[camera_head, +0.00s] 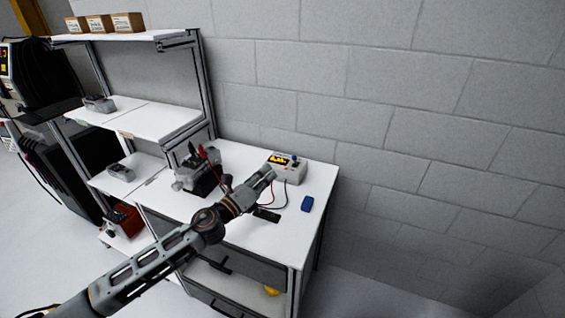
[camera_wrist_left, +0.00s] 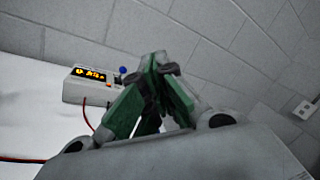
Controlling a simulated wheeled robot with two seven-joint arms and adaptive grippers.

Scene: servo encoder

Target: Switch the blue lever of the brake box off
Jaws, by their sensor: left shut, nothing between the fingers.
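The brake box (camera_head: 291,175) is a pale box with an orange lit display, standing at the back right of the white workbench by the wall. Its blue lever (camera_head: 294,158) shows as a small blue knob on top; its exact setting is too small to tell. In the left wrist view the box (camera_wrist_left: 75,88) is left of the fingers, and the blue knob (camera_wrist_left: 122,70) shows just left of them. My left gripper (camera_head: 270,171) is shut and empty, close to the box's left front side in the head view. In the wrist view its green-sided fingers (camera_wrist_left: 157,60) meet at the tips. My right gripper is not in view.
A grey device (camera_head: 191,176) with red clips stands left of the gripper. A blue block (camera_head: 307,203) and a dark flat piece (camera_head: 266,215) lie on the workbench (camera_head: 250,237). Red and black cables run near the box. The grey wall (camera_head: 400,130) is close behind.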

